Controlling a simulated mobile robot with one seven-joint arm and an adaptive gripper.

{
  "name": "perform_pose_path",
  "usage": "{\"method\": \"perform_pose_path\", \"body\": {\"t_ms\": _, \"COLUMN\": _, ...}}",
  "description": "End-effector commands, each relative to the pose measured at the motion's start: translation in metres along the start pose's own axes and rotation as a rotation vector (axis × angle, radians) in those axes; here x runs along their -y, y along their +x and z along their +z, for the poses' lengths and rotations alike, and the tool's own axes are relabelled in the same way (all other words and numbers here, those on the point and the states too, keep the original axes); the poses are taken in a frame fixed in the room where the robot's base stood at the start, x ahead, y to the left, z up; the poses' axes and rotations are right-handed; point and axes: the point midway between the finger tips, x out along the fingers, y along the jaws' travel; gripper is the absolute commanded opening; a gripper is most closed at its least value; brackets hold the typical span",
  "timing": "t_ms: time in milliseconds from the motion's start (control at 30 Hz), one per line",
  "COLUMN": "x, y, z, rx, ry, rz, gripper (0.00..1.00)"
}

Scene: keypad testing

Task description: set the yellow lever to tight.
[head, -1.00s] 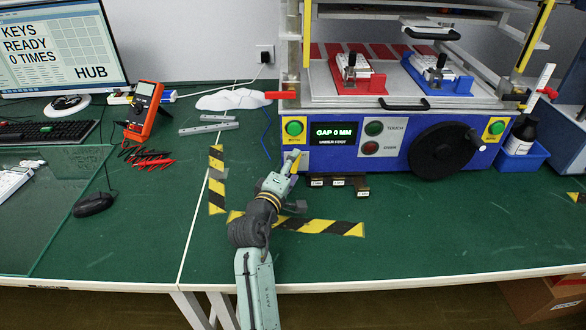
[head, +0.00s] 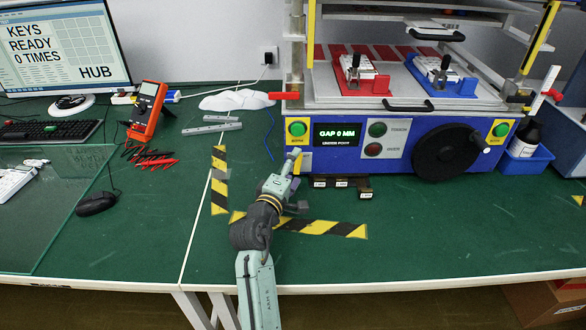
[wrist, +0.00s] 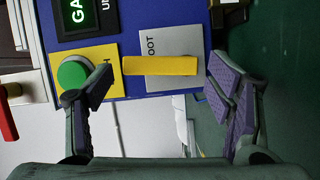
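The yellow lever (wrist: 160,66) is a flat bar in the wrist view, lying over a grey plate (wrist: 165,42) with partly hidden lettering that reads "OOT". My gripper (wrist: 158,72) is open. One finger is near each end of the lever, with a visible gap at both ends, and nothing is held. In the head view my gripper (head: 290,168) is low in front of the blue machine (head: 400,155), below the left green button (head: 297,128). I cannot read any tight marking.
The green button also shows in the wrist view (wrist: 73,73), close to one finger. The machine's display (head: 337,134) reads "GAP 0 MM". Small dark labelled blocks (head: 341,183) stand right of my gripper. A red handle (head: 284,96) juts out above. The bench front right is clear.

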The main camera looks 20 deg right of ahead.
Motion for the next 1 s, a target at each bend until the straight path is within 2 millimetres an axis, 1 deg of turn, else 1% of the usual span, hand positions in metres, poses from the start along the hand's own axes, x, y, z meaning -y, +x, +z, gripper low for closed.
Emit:
{"method": "perform_pose_path", "body": {"t_ms": 333, "x": 0.0, "y": -0.001, "z": 0.0, "rx": 0.001, "ry": 0.0, "rz": -0.001, "gripper": 0.8}}
{"method": "perform_pose_path", "body": {"t_ms": 467, "x": 0.001, "y": -0.009, "z": 0.0, "rx": 0.0, "ry": -0.002, "rz": -0.002, "gripper": 0.8}}
{"method": "perform_pose_path", "body": {"t_ms": 567, "x": 0.001, "y": -0.025, "z": 0.0, "rx": -0.001, "ry": -0.001, "rz": -0.002, "gripper": 0.8}}
{"method": "perform_pose_path", "body": {"t_ms": 800, "x": 0.001, "y": -0.078, "z": 0.0, "rx": -0.003, "ry": -0.002, "rz": -0.002, "gripper": 0.8}}
{"method": "perform_pose_path", "body": {"t_ms": 900, "x": 0.001, "y": -0.096, "z": 0.0, "rx": -0.002, "ry": -0.001, "rz": -0.001, "gripper": 0.8}}
{"method": "perform_pose_path", "body": {"t_ms": 1000, "x": 0.001, "y": -0.109, "z": 0.0, "rx": -0.001, "ry": -0.002, "rz": -0.001, "gripper": 0.8}}
